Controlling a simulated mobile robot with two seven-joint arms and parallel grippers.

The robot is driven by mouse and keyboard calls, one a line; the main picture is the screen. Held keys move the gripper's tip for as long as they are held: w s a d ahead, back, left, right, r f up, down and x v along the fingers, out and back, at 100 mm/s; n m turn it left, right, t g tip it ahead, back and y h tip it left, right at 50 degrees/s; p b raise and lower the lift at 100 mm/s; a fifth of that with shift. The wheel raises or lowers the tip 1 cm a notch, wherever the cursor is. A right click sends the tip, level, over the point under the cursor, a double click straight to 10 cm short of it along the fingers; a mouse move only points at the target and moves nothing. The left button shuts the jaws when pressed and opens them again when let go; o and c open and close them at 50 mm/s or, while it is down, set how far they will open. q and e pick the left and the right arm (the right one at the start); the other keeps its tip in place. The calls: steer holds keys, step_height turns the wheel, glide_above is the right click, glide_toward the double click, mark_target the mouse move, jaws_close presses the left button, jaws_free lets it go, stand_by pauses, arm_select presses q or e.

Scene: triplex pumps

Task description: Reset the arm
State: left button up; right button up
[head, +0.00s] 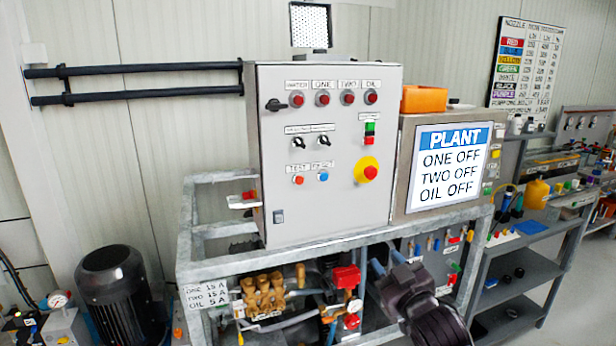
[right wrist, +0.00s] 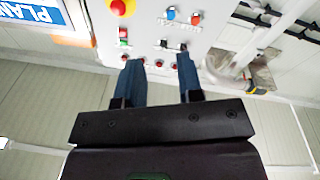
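My right gripper (head: 386,260) is low in the head view, right of centre, in front of the frame below the control cabinet. Its two blue-grey fingers point up, apart, with nothing between them. In the right wrist view the gripper (right wrist: 161,72) also shows open and empty, with the control cabinet (right wrist: 180,20) beyond its fingertips, upside down. My left gripper is in neither view.
The grey control cabinet (head: 325,215) with buttons and a yellow-red stop knob (head: 367,170) stands on a metal frame (head: 300,245). A PLANT display (head: 450,168) is beside it. Brass pump parts (head: 265,293) sit below. A black motor (head: 115,290) is left; shelves (head: 515,290) are right.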

steer(key=s+d+f+m+g+h, duration=0.2)
steer(key=s+d+f, duration=0.2)
steer(key=s+f, duration=0.6)
steer(key=s+d+f+m+g+h, duration=0.2)
steer(key=s+d+f, duration=0.1)
steer(key=s+f, duration=0.7)
steer(key=s+d+f+m+g+h, duration=0.1)
steer(key=s+d+f+m+g, duration=0.1)
steer(key=s+f, duration=0.8)
steer(key=d+f+g+b, duration=0.1)
steer(key=d, duration=0.1)
steer(key=shift+s+d+f+h, duration=0.15)
steer(key=shift+d+h, duration=0.2)
steer(key=shift+h, duration=0.05)
